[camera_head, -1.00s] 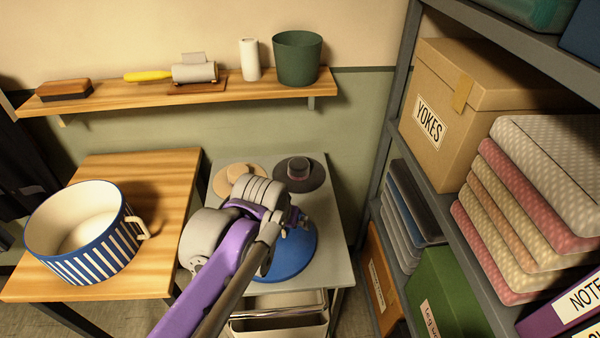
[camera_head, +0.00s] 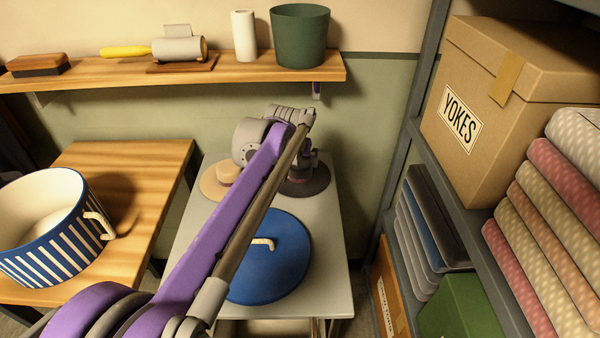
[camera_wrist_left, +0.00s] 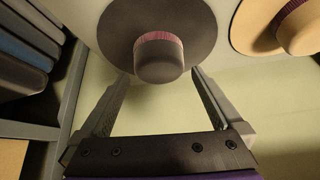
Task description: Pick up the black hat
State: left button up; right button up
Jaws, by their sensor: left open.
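The black hat (camera_head: 318,184) lies brim down at the far right of the grey table (camera_head: 335,280); my arm partly covers it in the head view. In the left wrist view the black hat (camera_wrist_left: 115,30) shows a wide round brim and a crown with a dark red band. My left gripper (camera_wrist_left: 160,73) is open, its two fingers reaching toward the hat on either side of the crown. In the head view the left gripper (camera_head: 303,172) is over the hat and mostly hidden. I cannot tell whether the fingers touch it. My right gripper is not in view.
A tan hat (camera_head: 212,185) lies close to the left of the black one. A blue lid (camera_head: 285,270) is nearer on the table. A shelf (camera_head: 230,88) runs along the wall behind. A rack (camera_head: 428,80) stands right; a striped pot (camera_head: 60,255) sits left.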

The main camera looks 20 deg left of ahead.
aim_at(299, 164)
pick_arm(q)
jog(key=b+x, duration=0.1)
jog(key=x, duration=0.4)
jog(key=shift+d, duration=0.1)
jog(key=shift+s, duration=0.1)
jog(key=c, duration=1.1)
notch_tip(299, 164, up, 10)
jog(key=shift+r+p, duration=0.1)
jog(key=shift+p, duration=1.1)
